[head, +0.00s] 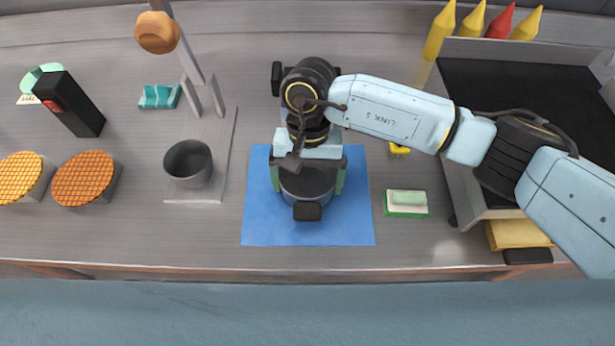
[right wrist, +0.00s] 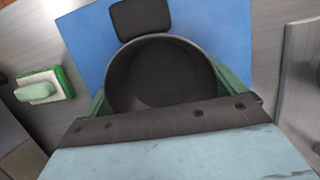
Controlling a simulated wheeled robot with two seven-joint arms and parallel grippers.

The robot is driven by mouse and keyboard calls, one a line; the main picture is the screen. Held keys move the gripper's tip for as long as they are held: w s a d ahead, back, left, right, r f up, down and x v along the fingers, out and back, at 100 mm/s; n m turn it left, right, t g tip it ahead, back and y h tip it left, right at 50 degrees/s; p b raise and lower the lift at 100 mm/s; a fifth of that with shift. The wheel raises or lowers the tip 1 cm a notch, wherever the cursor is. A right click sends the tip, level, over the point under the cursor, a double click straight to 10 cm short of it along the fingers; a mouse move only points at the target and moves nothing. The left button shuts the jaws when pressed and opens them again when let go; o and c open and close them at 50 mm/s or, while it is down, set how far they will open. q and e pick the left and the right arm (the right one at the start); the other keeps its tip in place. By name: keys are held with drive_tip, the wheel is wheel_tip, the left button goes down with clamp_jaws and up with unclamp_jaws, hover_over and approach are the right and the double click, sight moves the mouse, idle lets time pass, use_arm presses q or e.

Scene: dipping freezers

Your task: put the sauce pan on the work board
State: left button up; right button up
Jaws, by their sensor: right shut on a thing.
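The sauce pan (head: 306,186) is a dark round pan with a short black handle toward the front edge. It is over the middle of the blue work board (head: 346,222); I cannot tell whether it rests on the board or is slightly above it. My right gripper (head: 308,178) is shut on the pan, with a green finger at each side. In the right wrist view, the pan (right wrist: 162,78) sits between the green fingers, with the blue board (right wrist: 90,35) behind it. My left gripper is not in view.
A sponge on a green-and-white block (head: 407,203) lies right of the board. A grey cup (head: 188,163) on a stand is to the left. Two orange waffle-topped containers (head: 85,178) stand at far left. A dark griddle (head: 530,95) and sauce bottles (head: 440,32) are at right.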

sight(308, 189)
drive_tip(key=shift+f+b, duration=0.35)
drive_tip(key=shift+b, duration=0.15)
idle(0.4)
drive_tip(key=o, duration=0.9)
drive_tip(key=shift+r, duration=0.2)
drive_tip(key=shift+r, duration=1.35)
drive_tip(key=shift+r+p, duration=0.6)
drive_tip(key=shift+r, duration=1.4)
